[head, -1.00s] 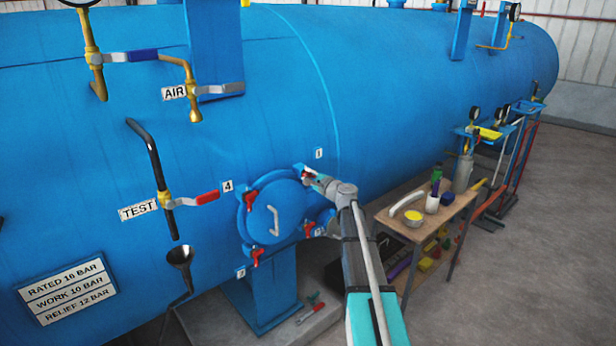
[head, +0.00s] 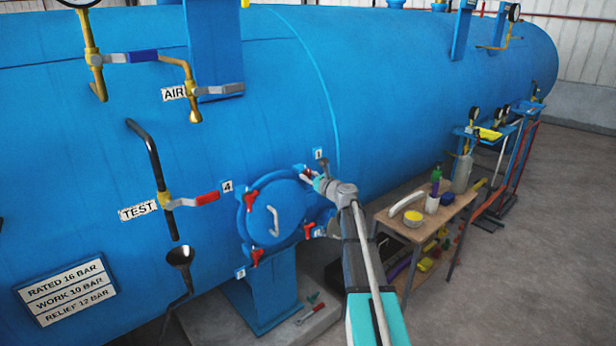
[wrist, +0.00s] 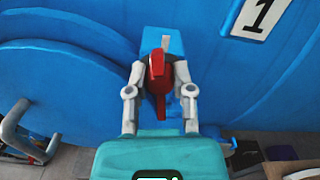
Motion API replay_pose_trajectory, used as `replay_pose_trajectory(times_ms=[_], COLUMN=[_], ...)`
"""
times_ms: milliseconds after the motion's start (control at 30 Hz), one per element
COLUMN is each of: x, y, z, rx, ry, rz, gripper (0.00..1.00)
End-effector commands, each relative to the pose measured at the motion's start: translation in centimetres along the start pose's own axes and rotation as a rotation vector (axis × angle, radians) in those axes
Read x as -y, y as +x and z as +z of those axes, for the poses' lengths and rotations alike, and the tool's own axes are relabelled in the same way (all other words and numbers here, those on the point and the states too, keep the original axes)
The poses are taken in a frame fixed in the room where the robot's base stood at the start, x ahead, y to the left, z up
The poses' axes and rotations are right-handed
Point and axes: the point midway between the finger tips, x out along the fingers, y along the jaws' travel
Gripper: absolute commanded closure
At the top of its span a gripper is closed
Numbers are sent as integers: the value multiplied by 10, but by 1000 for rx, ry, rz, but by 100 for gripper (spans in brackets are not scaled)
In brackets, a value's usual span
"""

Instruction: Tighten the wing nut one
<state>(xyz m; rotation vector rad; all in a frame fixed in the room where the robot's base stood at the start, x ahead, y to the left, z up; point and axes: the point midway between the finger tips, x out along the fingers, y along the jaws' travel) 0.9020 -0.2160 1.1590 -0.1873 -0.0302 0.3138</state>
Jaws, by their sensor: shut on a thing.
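Wing nut one is red and sits at the upper right of the round blue door (head: 285,212), beside the label "1" (head: 319,154). In the wrist view the red wing nut (wrist: 158,72) stands between the two grey fingers of my gripper (wrist: 160,80), in front of a blue lug (wrist: 163,42). My gripper (head: 312,180) is shut on the wing nut. In the head view the gripper and arm partly hide this nut and the door's right edge. How far the nut is turned on its stud cannot be told.
Other red wing nuts sit around the door, at upper left (head: 251,198), lower left (head: 257,257) and right (head: 309,230). A wooden table (head: 463,205) with cups and a bottle stands right of my arm. A red-handled TEST valve (head: 207,198) is left of the door.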

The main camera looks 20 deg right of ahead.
Motion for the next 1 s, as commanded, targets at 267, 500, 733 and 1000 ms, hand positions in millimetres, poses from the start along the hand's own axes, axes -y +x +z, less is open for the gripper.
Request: replay_pose_trajectory(times_ms=[267, 500, 733, 1000], x=[0, 0, 0, 0], y=[0, 0, 0, 0], z=[0, 0, 0, 0], rx=[-1, -1, -1, -1], ry=[154, 202, 205, 204], rz=[0, 0, 1, 1], gripper=[100, 100, 100, 43])
